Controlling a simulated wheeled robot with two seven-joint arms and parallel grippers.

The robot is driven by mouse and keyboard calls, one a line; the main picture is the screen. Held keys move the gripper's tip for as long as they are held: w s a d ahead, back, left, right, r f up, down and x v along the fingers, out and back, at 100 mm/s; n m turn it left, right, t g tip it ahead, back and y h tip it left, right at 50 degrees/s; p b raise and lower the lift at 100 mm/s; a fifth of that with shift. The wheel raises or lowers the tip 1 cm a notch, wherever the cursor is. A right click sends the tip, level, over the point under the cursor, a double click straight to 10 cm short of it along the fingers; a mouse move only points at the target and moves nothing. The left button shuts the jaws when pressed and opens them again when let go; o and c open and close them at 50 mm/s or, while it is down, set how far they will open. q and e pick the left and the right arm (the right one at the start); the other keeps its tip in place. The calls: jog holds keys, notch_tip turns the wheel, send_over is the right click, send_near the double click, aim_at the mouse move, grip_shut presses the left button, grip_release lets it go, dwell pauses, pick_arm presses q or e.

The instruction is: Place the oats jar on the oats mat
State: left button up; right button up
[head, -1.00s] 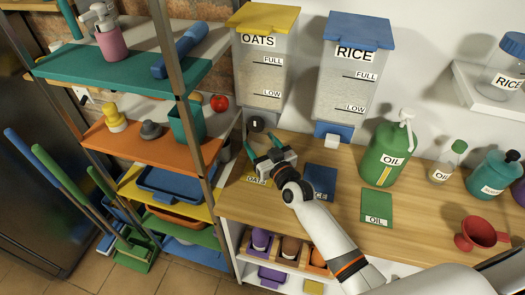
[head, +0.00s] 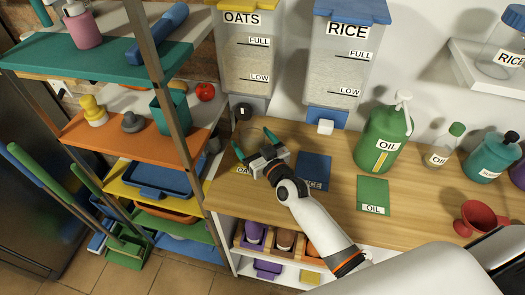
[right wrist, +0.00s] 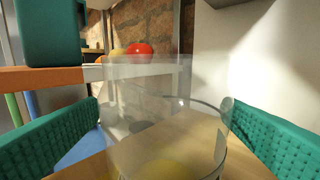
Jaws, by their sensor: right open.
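A clear, empty-looking glass jar (right wrist: 165,130) stands between my right gripper's green fingers in the right wrist view. A yellow patch shows through its base. In the head view the jar is a faint outline (head: 250,139) on the wooden counter, below the oats dispenser. No label on it can be read. My right gripper (head: 253,141) is open, with a finger on each side of the jar. The yellow oats mat (head: 240,170) lies in front, partly hidden by the gripper. I cannot tell whether the jar's base overlaps the mat. My left gripper is not in view.
The oats dispenser (head: 248,62) and rice dispenser (head: 338,70) hang on the wall behind. A blue rice mat (head: 314,167), a green oil mat (head: 374,190) and a green oil bottle (head: 379,145) are to the right. A shelf rack (head: 130,139) stands close on the left.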

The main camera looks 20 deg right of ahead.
jog(key=s, duration=0.3)
jog(key=s+d+b, duration=0.1)
jog(key=s, duration=0.2)
jog(key=s+d, duration=0.1)
jog(key=s, duration=0.2)
jog(key=shift+s, duration=1.05)
